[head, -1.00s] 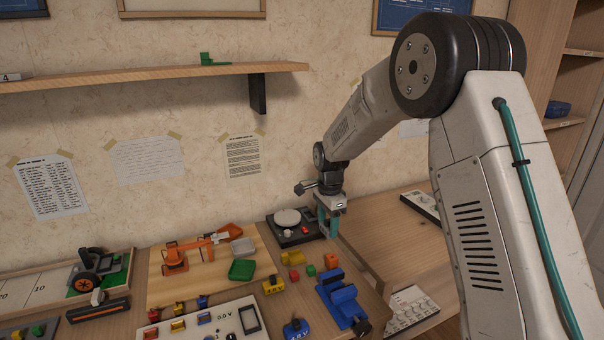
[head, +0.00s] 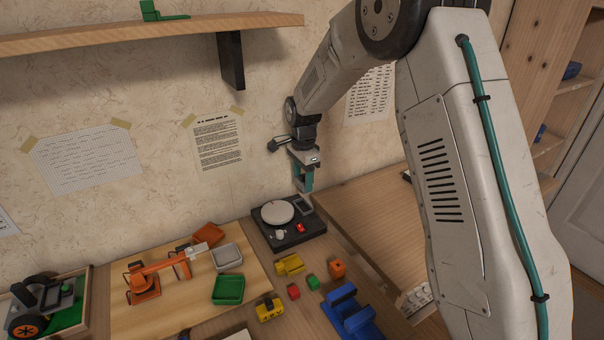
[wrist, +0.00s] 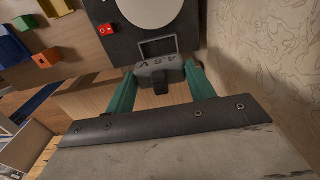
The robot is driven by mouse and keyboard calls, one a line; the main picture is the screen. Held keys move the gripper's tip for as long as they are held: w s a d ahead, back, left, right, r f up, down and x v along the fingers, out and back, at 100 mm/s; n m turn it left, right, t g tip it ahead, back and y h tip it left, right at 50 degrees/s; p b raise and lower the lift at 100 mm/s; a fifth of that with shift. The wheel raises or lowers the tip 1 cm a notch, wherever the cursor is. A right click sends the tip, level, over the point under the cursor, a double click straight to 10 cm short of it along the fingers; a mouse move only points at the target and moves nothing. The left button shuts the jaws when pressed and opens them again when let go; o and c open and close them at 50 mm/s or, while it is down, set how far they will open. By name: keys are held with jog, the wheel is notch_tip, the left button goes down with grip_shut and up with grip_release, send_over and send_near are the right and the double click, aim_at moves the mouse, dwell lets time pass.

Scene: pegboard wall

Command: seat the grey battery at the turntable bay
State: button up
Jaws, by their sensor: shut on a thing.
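The turntable (head: 272,238) is a black box with a round grey platter (head: 278,215), a small knob and a red button, near the wall. Its bay (wrist: 157,47) is a dark rectangular frame at the corner beside the platter. My gripper (head: 304,186) has teal fingers and is just above that corner. In the wrist view the fingers are shut on the grey battery (wrist: 170,67), which carries a dark "4.5 V" label, upside down in this view. The battery is close beside the bay frame in the picture; the gap or contact between them cannot be told.
An orange arm model (head: 145,282), a green tray (head: 228,289) and a grey tray (head: 226,255) are on a board to the left. Yellow, red, green and orange blocks and a blue vise (head: 350,315) lie in front. The wall is close behind; a shelf (head: 150,34) hangs above.

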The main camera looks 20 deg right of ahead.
send_over(303, 208)
jog(key=shift+f, duration=2.35)
jog(key=shift+f, duration=1.4)
dwell(0.7)
jog(key=o, duration=1.5)
jog(key=shift+r, duration=3.5)
